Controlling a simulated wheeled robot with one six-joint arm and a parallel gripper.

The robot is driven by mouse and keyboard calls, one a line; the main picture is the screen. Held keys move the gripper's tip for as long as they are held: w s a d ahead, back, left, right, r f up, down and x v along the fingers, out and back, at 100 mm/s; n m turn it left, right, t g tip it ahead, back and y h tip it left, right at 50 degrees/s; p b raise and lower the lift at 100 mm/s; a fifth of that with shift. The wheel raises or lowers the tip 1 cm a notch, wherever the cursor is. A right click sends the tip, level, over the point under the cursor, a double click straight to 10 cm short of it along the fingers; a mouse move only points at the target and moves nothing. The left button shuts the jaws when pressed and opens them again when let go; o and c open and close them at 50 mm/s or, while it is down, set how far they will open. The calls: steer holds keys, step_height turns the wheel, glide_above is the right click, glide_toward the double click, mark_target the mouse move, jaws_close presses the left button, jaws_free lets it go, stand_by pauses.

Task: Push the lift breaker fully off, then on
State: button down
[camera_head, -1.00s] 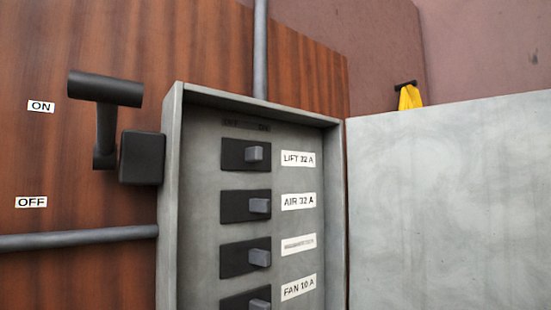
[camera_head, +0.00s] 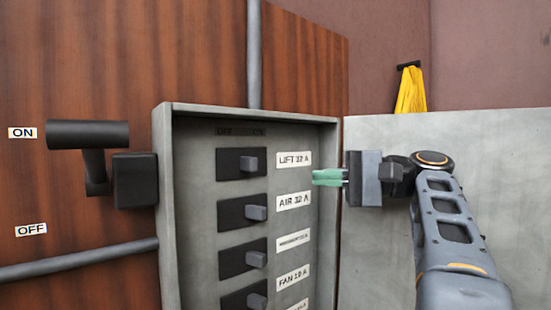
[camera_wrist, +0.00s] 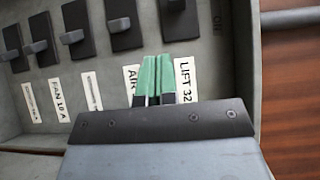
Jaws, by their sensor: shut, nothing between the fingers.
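The lift breaker (camera_head: 230,165) is the top black switch in the grey panel, beside the LIFT 32 A label (camera_head: 295,159). In the wrist view, the green fingers (camera_wrist: 158,58) lie between the AIR and LIFT labels, with the lift breaker (camera_wrist: 182,26) just beyond the tips.
The air breaker (camera_head: 232,212) and several others sit below in a column. The panel's door (camera_head: 385,130) stands open at right, behind my arm. A black lever handle (camera_head: 88,135) is left of the panel.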

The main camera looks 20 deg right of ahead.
steer(key=shift+s+d+r+n+y, duration=0.1)
steer(key=shift+s+r+n+y, duration=0.15)
steer(key=shift+r, duration=0.2)
steer(key=shift+s+d+r+n+y, duration=0.15)
steer(key=shift+s+r, duration=0.15)
steer(key=shift+r, duration=0.15)
steer(key=shift+a, duration=0.1)
steer(key=p, duration=0.2)
glide_toward(248, 164)
steer(key=w+a, duration=0.4)
steer(key=shift+w+f, duration=0.15)
steer(key=shift+f, duration=0.05)
steer(key=shift+b, duration=0.35)
